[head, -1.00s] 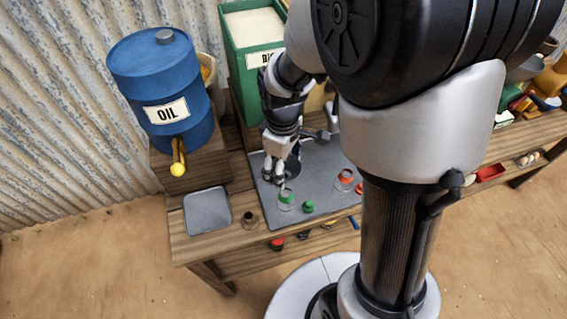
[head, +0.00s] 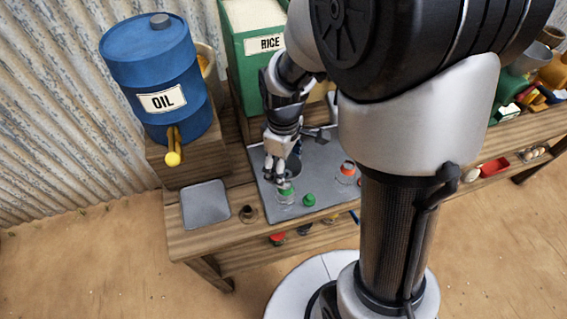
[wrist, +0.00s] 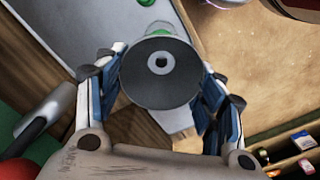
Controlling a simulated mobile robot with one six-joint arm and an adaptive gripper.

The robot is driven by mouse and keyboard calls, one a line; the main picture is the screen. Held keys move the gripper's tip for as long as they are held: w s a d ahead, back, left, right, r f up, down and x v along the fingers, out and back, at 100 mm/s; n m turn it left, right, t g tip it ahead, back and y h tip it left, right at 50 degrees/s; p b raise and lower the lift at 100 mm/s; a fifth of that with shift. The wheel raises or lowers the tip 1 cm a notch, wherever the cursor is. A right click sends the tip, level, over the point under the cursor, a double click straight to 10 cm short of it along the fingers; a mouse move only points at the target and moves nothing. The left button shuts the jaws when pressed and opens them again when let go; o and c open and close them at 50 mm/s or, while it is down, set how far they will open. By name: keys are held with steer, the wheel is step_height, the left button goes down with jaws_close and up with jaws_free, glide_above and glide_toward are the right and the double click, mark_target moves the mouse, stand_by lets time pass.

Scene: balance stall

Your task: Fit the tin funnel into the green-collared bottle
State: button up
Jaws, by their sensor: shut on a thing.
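My gripper (head: 279,181) points down at the front of the grey mat. In the wrist view my gripper (wrist: 160,90) is shut on the tin funnel (wrist: 182,82), a dark grey cone whose wide mouth and central hole face the camera. The green-collared bottle (head: 285,199) is clear glass and stands upright on the mat, directly under the fingertips in the head view. In the wrist view the funnel hides most of the bottle, with some green collar (wrist: 150,46) showing past its rim. Whether the spout is inside the neck is hidden.
A green stopper (head: 309,199) stands right of the bottle, and a red-collared bottle (head: 346,175) farther right. A grey tray (head: 205,204) and a small dark brown piece (head: 248,213) lie to the left. The blue oil drum (head: 155,75) and green rice bin (head: 262,75) stand behind.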

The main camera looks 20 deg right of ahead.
steer(key=shift+f+b, duration=1.1)
steer(key=shift+f, duration=0.65)
stand_by(1.3)
steer(key=o, duration=1)
steer(key=o, duration=0.3)
steer(key=shift+r, duration=0.15)
steer(key=shift+r+p, duration=3)
steer(key=shift+r, duration=0.45)
